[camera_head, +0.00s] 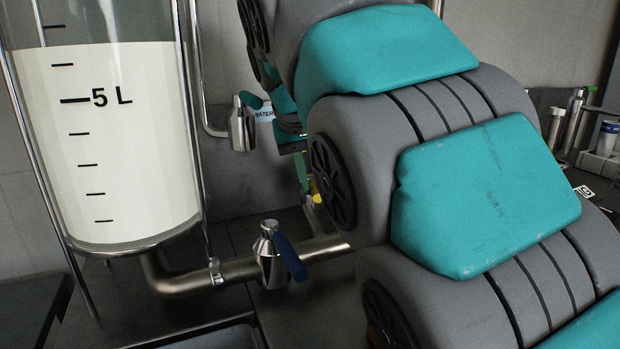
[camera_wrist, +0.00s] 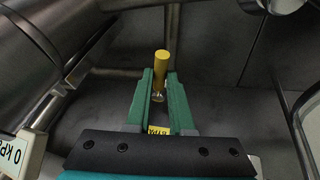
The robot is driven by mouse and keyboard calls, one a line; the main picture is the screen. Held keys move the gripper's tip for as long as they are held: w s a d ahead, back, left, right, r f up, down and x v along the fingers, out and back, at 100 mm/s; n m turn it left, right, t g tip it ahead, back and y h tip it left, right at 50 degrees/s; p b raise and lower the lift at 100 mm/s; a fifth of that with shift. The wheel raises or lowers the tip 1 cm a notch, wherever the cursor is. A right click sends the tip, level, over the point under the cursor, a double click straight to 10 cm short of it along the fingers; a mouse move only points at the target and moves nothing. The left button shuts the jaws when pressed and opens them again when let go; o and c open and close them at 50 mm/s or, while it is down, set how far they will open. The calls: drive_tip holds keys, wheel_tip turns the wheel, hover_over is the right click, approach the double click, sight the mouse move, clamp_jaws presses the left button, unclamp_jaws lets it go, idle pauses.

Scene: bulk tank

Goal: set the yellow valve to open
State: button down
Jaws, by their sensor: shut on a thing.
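The yellow valve shows in the wrist view as a yellow handle (camera_wrist: 160,68) on a metal stem, standing between the green fingers of my gripper (camera_wrist: 158,90). The fingers are shut on the handle. In the head view a small yellow part of the valve (camera_head: 314,187) shows below a green finger of my gripper (camera_head: 301,172). My arm hides most of the valve and its pipe there. A yellow tag (camera_wrist: 157,130) with dark lettering lies between the finger bases in the wrist view.
A glass tank (camera_head: 105,140) of pale liquid stands at the left. A blue-handled valve (camera_head: 272,255) sits on its outlet pipe. Another valve (camera_head: 243,125) is near a water label (camera_head: 264,112). A gauge marked kPa (camera_wrist: 14,155) is at the wrist view's lower left.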

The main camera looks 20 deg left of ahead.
drive_tip(key=shift+r, duration=0.1)
drive_tip(key=c, duration=0.8)
unclamp_jaws()
